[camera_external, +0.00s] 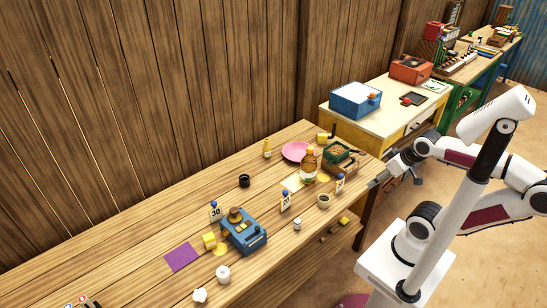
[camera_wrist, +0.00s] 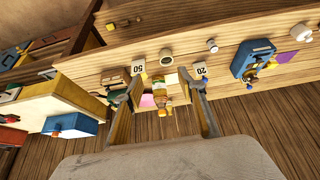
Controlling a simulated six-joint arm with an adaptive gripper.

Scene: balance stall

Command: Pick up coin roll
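A small pale cylinder (camera_external: 297,224), possibly the coin roll, stands near the front edge of the wooden counter. It also shows in the wrist view (camera_wrist: 212,46), near the top. It is too small to identify for sure. My gripper (camera_external: 376,181) is at the right end of the counter, apart from the cylinder. In the wrist view my gripper (camera_wrist: 165,88) has its two fingers spread wide with nothing held. An amber bottle (camera_wrist: 160,92) and part of a pink plate (camera_wrist: 147,101) show beyond and between the fingers.
On the counter (camera_external: 130,252) a tan cup (camera_external: 323,201), a number card (camera_external: 285,200) and the amber bottle (camera_external: 308,166) stand near the cylinder. A blue scale (camera_external: 244,232) is to its left. A green crate (camera_external: 341,155) is near my gripper. A blue box (camera_external: 355,99) stands behind.

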